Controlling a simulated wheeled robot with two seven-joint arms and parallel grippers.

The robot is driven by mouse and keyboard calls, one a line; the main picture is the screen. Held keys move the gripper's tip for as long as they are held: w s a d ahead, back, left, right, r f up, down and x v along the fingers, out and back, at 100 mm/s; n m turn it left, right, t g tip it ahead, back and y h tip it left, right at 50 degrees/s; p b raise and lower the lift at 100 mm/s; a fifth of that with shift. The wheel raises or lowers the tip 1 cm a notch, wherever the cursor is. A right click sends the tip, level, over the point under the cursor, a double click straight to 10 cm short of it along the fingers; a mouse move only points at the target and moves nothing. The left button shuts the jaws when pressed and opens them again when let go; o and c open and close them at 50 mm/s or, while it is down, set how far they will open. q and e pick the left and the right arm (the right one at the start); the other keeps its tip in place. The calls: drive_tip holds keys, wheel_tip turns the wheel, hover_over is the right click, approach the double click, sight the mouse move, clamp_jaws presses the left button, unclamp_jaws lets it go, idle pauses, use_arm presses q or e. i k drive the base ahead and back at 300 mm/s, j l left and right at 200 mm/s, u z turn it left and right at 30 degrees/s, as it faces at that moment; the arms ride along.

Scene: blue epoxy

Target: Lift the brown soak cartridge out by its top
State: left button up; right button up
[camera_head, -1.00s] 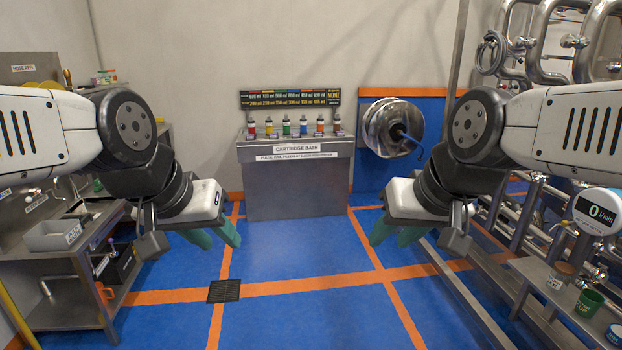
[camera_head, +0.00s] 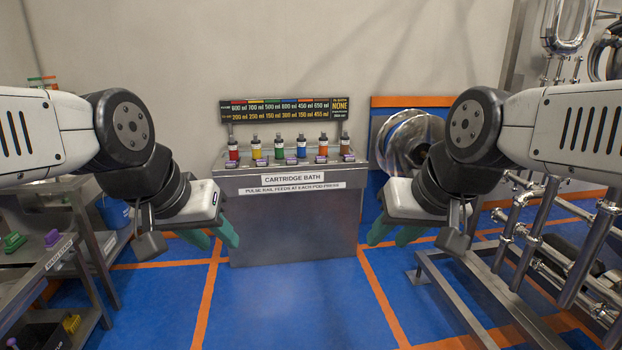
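The brown soak cartridge (camera_head: 345,144) stands upright at the right end of a row of coloured cartridges on top of the steel cartridge bath (camera_head: 290,225). It has a narrow, paler top. My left gripper (camera_head: 213,238) points forward and down in front of the bath's left side, with its teal fingers apart and nothing between them. My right gripper (camera_head: 393,234) is just right of the bath, also with teal fingers apart and empty. Neither gripper touches a cartridge.
Red (camera_head: 233,150), yellow (camera_head: 256,150), green (camera_head: 279,148), blue (camera_head: 301,148) and orange (camera_head: 323,147) cartridges share the row. A volume board (camera_head: 285,108) hangs behind. A hose reel (camera_head: 408,140) and pipework (camera_head: 505,240) are at right, shelving (camera_head: 60,255) at left. Blue floor ahead is clear.

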sight(345, 139)
drive_tip(key=i, duration=2.7)
drive_tip(key=i+j+z, duration=0.1)
drive_tip(key=i, duration=1.25)
drive_tip(key=i+z, duration=0.35)
drive_tip(key=j, duration=0.05)
